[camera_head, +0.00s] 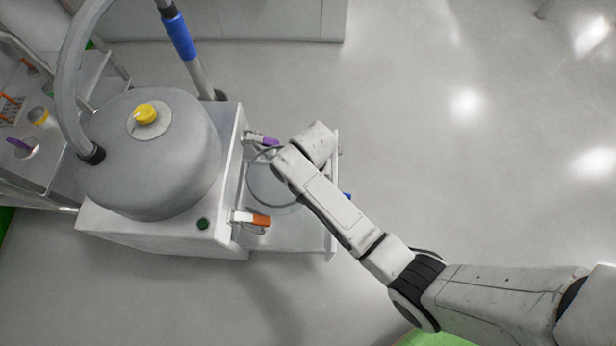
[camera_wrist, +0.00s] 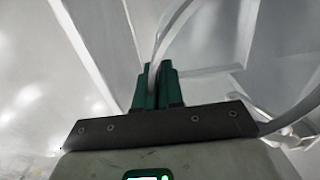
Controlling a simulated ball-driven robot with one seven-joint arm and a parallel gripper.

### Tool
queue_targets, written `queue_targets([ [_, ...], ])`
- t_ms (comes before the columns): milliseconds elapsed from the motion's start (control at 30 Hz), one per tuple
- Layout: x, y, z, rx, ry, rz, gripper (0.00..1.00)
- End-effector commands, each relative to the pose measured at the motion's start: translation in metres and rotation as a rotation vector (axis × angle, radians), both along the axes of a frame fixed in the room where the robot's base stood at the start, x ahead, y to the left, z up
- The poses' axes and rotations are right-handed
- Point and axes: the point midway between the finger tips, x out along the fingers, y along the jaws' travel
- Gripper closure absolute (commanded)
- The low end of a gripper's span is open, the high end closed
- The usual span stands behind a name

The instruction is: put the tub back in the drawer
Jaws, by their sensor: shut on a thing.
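The tub (camera_head: 268,192) is a round, greyish vessel with a pale rim, partly hidden by my arm. It shows over the pulled-out drawer (camera_head: 300,238) on the right side of the machine; I cannot tell whether it rests on the drawer floor or hangs above it. My gripper's fingers are hidden under my wrist in the head view. In the wrist view, my gripper (camera_wrist: 157,82) has its green fingers shut on a thin, pale curved edge that looks like the tub's rim (camera_wrist: 173,28).
The machine (camera_head: 155,155) with a grey dome and yellow cap stands left of the drawer. A purple-tipped handle (camera_head: 270,142) and an orange-tipped handle (camera_head: 260,220) stick out over the drawer's inner side. A shelf cart (camera_head: 95,75) stands far left. The floor at right is clear.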

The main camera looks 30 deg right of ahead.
Motion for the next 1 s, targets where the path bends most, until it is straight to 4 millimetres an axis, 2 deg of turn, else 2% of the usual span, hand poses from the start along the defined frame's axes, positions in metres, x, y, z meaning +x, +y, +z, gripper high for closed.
queue_targets([
  [33,0.0,0.0,-0.019,0.0,0.001,0.0,1.0],
  [200,0.0,0.0,-0.06,0.0,0.001,0.0,1.0],
  [333,0.0,0.0,-0.086,0.001,0.001,0.0,1.0],
  [433,0.001,0.0,-0.098,0.0,-0.001,0.0,1.0],
  [667,0.001,0.0,-0.111,0.0,-0.001,0.0,1.0],
  [900,0.0,0.0,-0.145,0.0,0.0,0.0,1.0],
  [1000,0.0,0.0,-0.146,0.0,-0.001,0.0,1.0],
])
